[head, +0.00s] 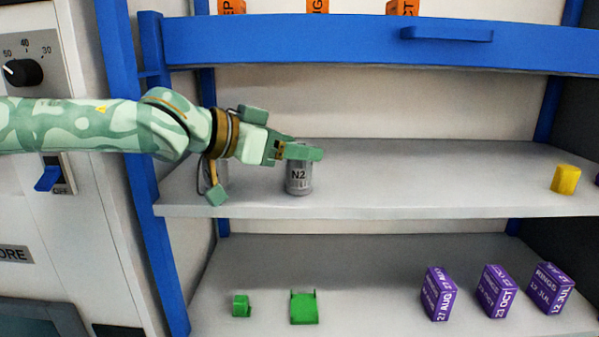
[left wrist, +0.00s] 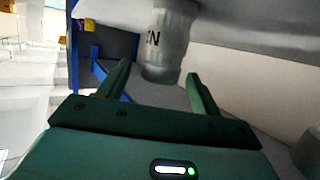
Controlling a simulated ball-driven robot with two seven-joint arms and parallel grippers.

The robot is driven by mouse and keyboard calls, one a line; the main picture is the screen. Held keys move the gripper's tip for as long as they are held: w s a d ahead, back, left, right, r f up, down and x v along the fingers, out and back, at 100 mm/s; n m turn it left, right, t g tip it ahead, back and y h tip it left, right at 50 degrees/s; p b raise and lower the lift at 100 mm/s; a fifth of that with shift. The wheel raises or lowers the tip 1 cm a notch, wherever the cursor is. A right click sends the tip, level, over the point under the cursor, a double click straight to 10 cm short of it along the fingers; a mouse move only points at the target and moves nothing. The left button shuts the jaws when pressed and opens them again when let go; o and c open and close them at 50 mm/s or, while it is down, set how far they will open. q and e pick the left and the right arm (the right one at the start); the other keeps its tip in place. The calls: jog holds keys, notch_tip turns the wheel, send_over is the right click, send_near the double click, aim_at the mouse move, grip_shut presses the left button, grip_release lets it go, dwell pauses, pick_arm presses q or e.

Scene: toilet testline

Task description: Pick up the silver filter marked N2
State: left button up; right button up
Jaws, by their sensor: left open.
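The silver filter marked N2 (head: 299,180) stands upright on the middle shelf, its label facing me in the head view. In the left wrist view the filter (left wrist: 167,45) shows just beyond and between the two fingertips. My left gripper (head: 300,152) is open and reaches in from the left at the filter's top, hiding part of it. In the left wrist view the gripper's (left wrist: 160,82) fingers are spread apart with nothing clamped. Whether a finger touches the filter I cannot tell. My right gripper is not in view.
A grey object (head: 207,176), partly hidden by my left wrist, stands left of the filter. A yellow block (head: 565,179) stands far right. Purple boxes (head: 437,293) and green pieces (head: 304,308) sit on the lower shelf. A blue beam (head: 380,44) crosses above. The middle shelf's centre is free.

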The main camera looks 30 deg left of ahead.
pick_arm(q)
jog(key=shift+s, duration=0.1)
jog(key=c, duration=1.1)
jog(key=shift+r, duration=0.1)
